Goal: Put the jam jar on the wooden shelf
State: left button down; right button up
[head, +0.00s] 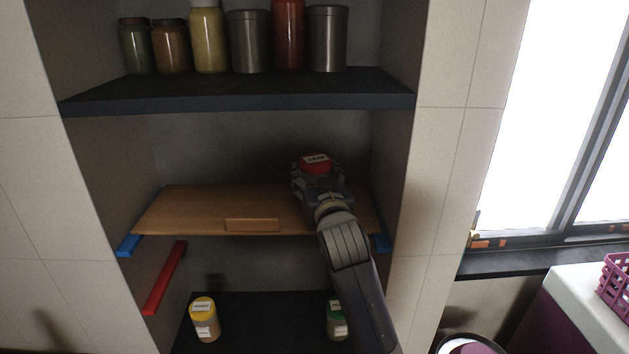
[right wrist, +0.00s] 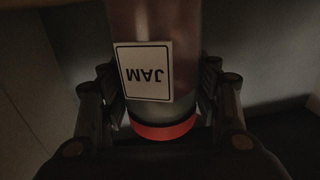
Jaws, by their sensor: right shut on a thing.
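The jam jar shows in the head view as a red lid (head: 317,164) with a white label, at the right part of the wooden shelf (head: 200,208). My right gripper (head: 318,178) is shut on the jar and hides most of its body. In the right wrist view the jar (right wrist: 185,25) stands between the two fingers, with its JAM label and red lid showing. I cannot tell whether the jar's base touches the wooden shelf. My left gripper is not in view.
A dark upper shelf (head: 240,103) holds several jars and metal canisters. Below the wooden shelf, a yellow-lidded jar (head: 205,320) and a green-lidded jar (head: 337,322) stand on a dark surface. A red rail (head: 165,278) lies on the left wall. The wooden shelf's left and middle are clear.

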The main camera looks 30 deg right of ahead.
jog(key=o, duration=1.1)
jog(key=shift+w+d+f, duration=0.1)
jog(key=shift+w, duration=0.05)
jog(key=shift+c, duration=0.2)
jog(key=o, duration=0.4)
jog(key=shift+s, duration=0.25)
jog(key=shift+s+a+r, duration=0.15)
jog(key=shift+a+r, duration=0.05)
jog(key=shift+r, duration=0.1)
jog(key=shift+f, duration=0.15)
jog(key=b+v, duration=0.2)
jog(key=v, duration=0.6)
jog(key=shift+s+a+b, duration=0.15)
jog(key=shift+s+b, duration=0.15)
pick_arm(q)
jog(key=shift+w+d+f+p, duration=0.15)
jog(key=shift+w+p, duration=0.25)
jog(key=shift+p, duration=0.1)
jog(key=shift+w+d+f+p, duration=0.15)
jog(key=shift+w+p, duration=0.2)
jog(key=shift+p, duration=0.15)
pick_arm(e)
jog(key=v, duration=0.3)
jog(key=shift+s, duration=0.1)
